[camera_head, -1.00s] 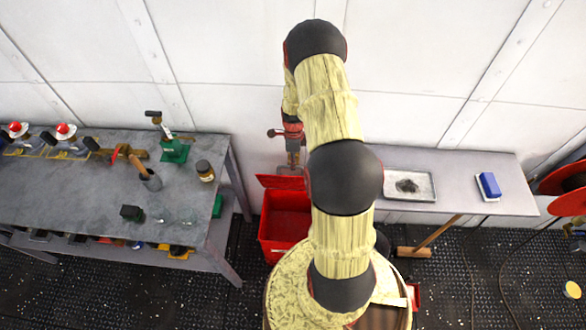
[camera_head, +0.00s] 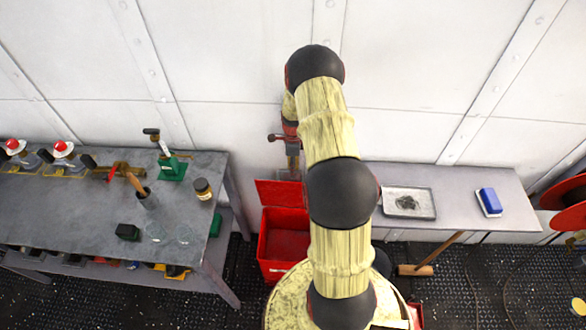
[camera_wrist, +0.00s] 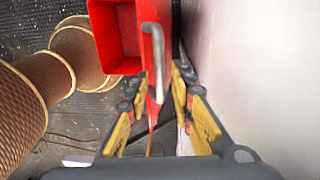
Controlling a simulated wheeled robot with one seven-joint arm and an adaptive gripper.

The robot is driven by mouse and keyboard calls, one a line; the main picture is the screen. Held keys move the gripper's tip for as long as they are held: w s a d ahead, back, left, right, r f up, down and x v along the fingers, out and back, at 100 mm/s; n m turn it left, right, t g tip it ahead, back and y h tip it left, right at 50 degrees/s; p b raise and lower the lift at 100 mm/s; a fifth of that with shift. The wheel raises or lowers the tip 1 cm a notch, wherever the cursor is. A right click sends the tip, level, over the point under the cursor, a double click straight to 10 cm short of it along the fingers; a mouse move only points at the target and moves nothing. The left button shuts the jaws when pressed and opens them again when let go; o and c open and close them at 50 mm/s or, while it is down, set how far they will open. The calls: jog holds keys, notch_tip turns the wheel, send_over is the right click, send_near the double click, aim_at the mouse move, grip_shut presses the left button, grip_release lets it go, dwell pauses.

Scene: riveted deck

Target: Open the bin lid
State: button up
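The red bin (camera_head: 285,242) stands on the floor by the wall, between the two tables. Its red lid (camera_head: 281,193) stands raised at the back, near the wall, and the bin's mouth is uncovered. In the wrist view the open bin (camera_wrist: 122,40) is at the top and its inside looks empty. The lid is seen nearly edge-on there, with a grey curved handle (camera_wrist: 154,45). My gripper (camera_wrist: 162,85) has its yellow fingers apart, one on each side of the lid's edge and handle end; contact is unclear. In the head view my gripper (camera_head: 292,168) is just above the lid.
A grey workbench (camera_head: 75,215) with tools and jars is at left. A lighter table (camera_head: 455,200) with a metal tray (camera_head: 408,202) and a blue block (camera_head: 489,201) is at right. The white wall is close beside my gripper.

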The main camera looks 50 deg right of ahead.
jog(key=shift+o, duration=0.4)
notch_tip(320, 180, up, 8)
jog(key=shift+w+d+f, duration=0.2)
jog(key=shift+d+f, duration=0.05)
dwell(0.6)
